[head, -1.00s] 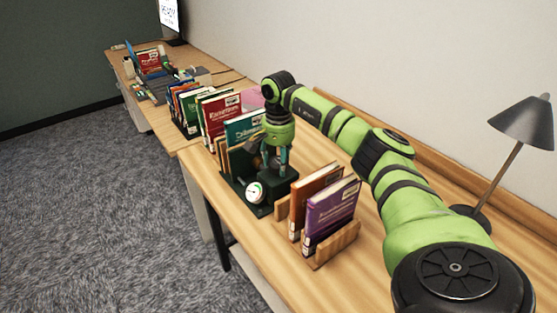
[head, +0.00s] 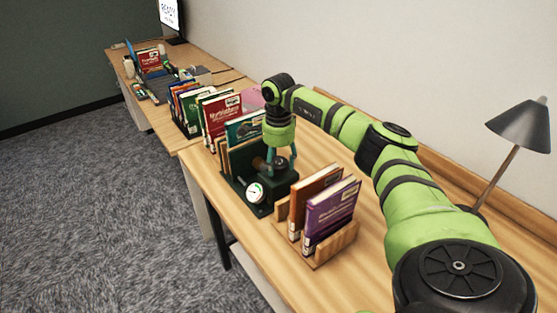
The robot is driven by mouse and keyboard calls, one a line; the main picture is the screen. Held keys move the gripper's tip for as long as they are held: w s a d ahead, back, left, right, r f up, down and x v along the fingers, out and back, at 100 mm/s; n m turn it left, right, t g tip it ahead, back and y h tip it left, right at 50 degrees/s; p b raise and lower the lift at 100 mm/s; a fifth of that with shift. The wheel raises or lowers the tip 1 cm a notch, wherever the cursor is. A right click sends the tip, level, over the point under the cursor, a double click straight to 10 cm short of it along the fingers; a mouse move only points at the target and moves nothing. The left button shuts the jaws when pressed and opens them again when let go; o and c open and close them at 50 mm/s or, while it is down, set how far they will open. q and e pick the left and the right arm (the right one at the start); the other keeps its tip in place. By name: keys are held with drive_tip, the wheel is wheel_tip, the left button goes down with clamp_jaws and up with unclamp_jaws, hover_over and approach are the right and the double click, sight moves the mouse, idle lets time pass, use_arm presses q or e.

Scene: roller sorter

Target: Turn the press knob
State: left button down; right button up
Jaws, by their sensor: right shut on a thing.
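The press (head: 284,194) is a dark green-black device on the near wooden table, with a round white gauge (head: 255,192) on its front. Books stand in it at its left. A dark knob (head: 260,164) shows on top of the press, just left of my fingers. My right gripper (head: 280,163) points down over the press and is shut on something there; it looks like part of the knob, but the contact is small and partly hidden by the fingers. My left gripper is out of view.
A wooden book stand (head: 336,244) with an orange and a purple book (head: 330,215) stands in front of the press. A grey lamp (head: 522,124) stands at the right by the wall. More books (head: 188,108) line the tables farther back.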

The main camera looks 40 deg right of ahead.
drive_tip(key=m, duration=0.5)
drive_tip(key=shift+m+p, duration=0.3)
drive_tip(key=shift+p, duration=0.05)
drive_tip(key=m, duration=0.5)
drive_tip(key=shift+s+a+f+p, duration=0.1)
drive_tip(key=shift+p, duration=0.3)
drive_tip(key=m+p, duration=0.1)
drive_tip(key=m, duration=0.4)
drive_tip(key=shift+m, duration=0.4)
drive_tip(key=m+p, duration=0.1)
drive_tip(key=m, duration=0.3)
drive_tip(key=m+p, duration=0.1)
drive_tip(key=m, duration=0.5)
drive_tip(key=m+p, duration=0.2)
drive_tip(key=m, duration=0.2)
drive_tip(key=m+p, duration=0.2)
drive_tip(key=m, duration=0.4)
drive_tip(key=m+p, duration=0.2)
drive_tip(key=m, duration=0.2)
drive_tip(key=shift+f, duration=0.1)
